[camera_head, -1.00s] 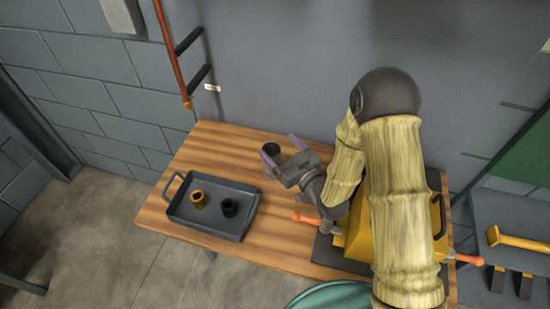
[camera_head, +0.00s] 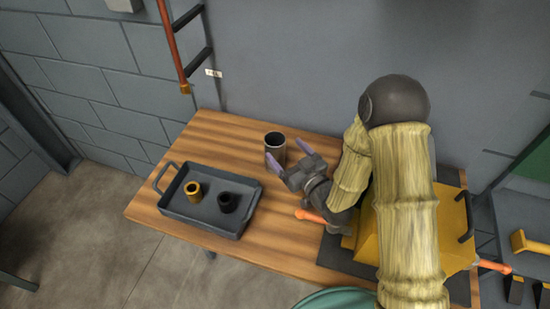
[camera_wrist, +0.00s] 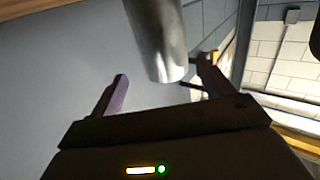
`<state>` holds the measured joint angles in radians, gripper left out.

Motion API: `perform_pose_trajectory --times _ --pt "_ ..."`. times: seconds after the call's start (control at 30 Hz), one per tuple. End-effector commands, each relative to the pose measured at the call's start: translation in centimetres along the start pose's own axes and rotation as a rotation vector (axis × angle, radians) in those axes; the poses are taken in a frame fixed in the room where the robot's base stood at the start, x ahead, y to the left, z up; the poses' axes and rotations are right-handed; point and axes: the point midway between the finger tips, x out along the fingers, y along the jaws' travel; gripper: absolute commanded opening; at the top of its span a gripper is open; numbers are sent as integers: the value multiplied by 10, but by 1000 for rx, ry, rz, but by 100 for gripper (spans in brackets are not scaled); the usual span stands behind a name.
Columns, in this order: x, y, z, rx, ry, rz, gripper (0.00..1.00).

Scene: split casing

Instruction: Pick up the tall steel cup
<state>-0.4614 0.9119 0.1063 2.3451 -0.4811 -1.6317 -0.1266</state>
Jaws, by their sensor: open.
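The tall steel cup (camera_head: 275,147) stands upright on the wooden table, near its back edge, right of the tray. It also shows in the wrist view as a shiny grey cylinder (camera_wrist: 158,42), just beyond the fingertips and between their lines. My gripper (camera_head: 287,158) is open and empty, its two purple-grey fingers pointing at the cup from the right. In the wrist view my gripper (camera_wrist: 162,68) has its fingers spread wide, one on each side of the cup's line. Whether a finger touches the cup cannot be told.
A dark tray (camera_head: 170,206) at the left of the table (camera_head: 222,128) holds a brass ring-like part (camera_head: 193,192) and a black one (camera_head: 228,202). A yellow casing (camera_head: 450,238) with orange handles lies at the right, partly behind my arm. A grey wall stands behind the table.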

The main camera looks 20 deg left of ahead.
Motion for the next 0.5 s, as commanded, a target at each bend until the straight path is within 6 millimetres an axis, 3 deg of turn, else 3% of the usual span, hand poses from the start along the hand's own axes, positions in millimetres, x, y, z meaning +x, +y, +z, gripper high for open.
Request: perform_pose_trajectory --times 0.23,0.5 --pt "2 0 -2 0 0 0 80" --pt "23 -1 -2 -1 1 0 80"
